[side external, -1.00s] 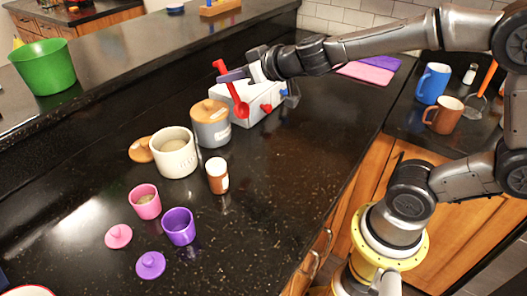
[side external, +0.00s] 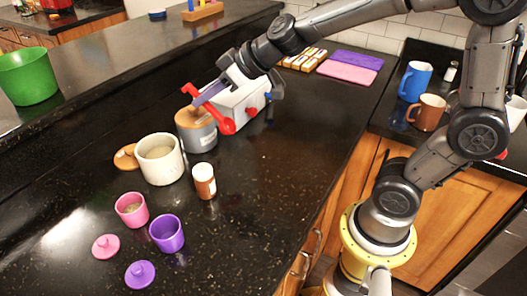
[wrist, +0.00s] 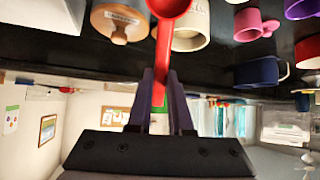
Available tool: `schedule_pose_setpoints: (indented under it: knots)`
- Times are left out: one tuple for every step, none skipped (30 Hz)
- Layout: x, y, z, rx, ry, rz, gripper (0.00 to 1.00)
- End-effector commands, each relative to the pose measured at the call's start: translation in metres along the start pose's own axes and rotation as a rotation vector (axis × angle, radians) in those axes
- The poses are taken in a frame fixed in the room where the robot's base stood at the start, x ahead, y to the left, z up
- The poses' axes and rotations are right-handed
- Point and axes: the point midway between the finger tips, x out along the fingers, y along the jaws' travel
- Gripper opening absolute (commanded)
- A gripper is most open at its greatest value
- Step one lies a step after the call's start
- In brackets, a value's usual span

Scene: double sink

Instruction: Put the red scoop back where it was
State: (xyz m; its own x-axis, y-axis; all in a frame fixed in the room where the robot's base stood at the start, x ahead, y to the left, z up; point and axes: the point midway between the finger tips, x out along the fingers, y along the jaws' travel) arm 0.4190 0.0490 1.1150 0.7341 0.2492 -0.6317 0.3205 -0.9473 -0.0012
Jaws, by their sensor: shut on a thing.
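The red scoop (side external: 221,124) is held by my gripper (side external: 203,97) beside the white box, close to the grey canister. In the wrist view, my gripper's two dark fingers (wrist: 161,78) are shut on the handle of the red scoop (wrist: 163,48), with its bowl pointing away at the top edge. The white box (side external: 245,99) has red and blue pegs on its side and stands on the black counter. Part of it is hidden behind the scoop and my gripper. I cannot tell whether the scoop touches the box.
The grey canister with a wooden lid (side external: 197,132) stands just left of the box. An open cream canister (side external: 160,160), a spice jar (side external: 204,181), a pink cup (side external: 131,209) and a purple cup (side external: 167,233) stand nearer. Pink and purple mats (side external: 347,73) lie behind.

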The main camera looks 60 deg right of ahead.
Motion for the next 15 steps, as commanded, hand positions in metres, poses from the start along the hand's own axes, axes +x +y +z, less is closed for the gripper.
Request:
schedule_pose_setpoints:
  knots:
    - [-0.001,-0.004,0.001,-0.023,-0.012,-0.025,0.0]
    - [-0.001,-0.008,0.002,-0.04,-0.023,-0.046,0.0]
    - [-0.002,-0.013,0.004,-0.065,-0.035,-0.075,0.0]
    - [-0.003,-0.017,0.005,-0.084,-0.046,-0.096,0.0]
    - [-0.003,-0.02,0.007,-0.102,-0.057,-0.117,0.0]
    - [-0.005,-0.026,0.01,-0.138,-0.074,-0.153,0.0]
    - [-0.005,-0.031,0.013,-0.165,-0.087,-0.182,0.0]
    - [-0.007,-0.035,0.017,-0.191,-0.101,-0.209,0.0]
    - [-0.009,-0.042,0.022,-0.236,-0.122,-0.253,0.0]
    - [-0.011,-0.046,0.027,-0.272,-0.137,-0.285,0.0]
    - [-0.014,-0.051,0.032,-0.308,-0.154,-0.32,0.0]
    - [-0.018,-0.056,0.041,-0.362,-0.177,-0.366,0.0]
    - [-0.021,-0.06,0.048,-0.402,-0.194,-0.402,0.0]
    - [-0.026,-0.063,0.056,-0.449,-0.214,-0.437,0.0]
    - [-0.033,-0.066,0.068,-0.513,-0.239,-0.487,0.0]
